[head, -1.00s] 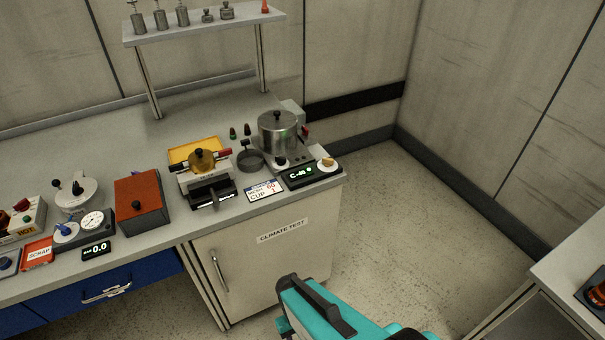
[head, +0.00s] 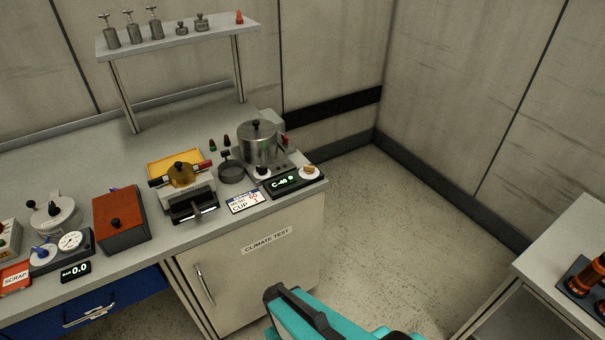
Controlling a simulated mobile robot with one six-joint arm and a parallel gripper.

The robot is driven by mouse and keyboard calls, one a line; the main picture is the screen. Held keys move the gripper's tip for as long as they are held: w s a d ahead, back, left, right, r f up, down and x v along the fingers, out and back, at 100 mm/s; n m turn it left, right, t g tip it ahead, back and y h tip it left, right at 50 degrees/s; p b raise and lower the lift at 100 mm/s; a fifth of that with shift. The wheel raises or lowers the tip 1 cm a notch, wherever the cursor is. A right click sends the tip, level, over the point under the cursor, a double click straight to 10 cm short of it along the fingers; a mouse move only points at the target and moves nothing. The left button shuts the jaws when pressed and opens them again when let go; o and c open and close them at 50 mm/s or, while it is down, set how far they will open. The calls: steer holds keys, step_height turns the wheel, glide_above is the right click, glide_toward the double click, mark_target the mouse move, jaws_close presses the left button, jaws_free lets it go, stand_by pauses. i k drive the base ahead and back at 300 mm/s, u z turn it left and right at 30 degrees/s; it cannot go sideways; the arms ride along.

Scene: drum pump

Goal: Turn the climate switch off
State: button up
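The climate test station stands at the right end of the bench, above the cabinet labelled CLIMATE TEST (head: 267,240). It has a steel lidded pot (head: 258,148) and a black display box (head: 288,183) with green text that looks like C-40 and a green light. A white dial with an orange-yellow knob (head: 309,170) sits at the display's right, and a black knob on a white base (head: 263,172) at its left. I cannot tell which is the climate switch. My teal arm shows at the bottom; my gripper is out of view.
Left of the station are a small dark pan (head: 231,171), a label card (head: 245,202), a press with an amber dome (head: 180,173) and a red-brown box (head: 118,218). A second bench (head: 570,235) stands at right. Floor between is clear.

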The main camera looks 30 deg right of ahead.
mark_target(309, 169)
steer(key=u, duration=4.9)
steer(key=i, duration=0.1)
steer(key=z, duration=2.9)
steer(key=k, duration=0.65)
steer(key=z, duration=0.7)
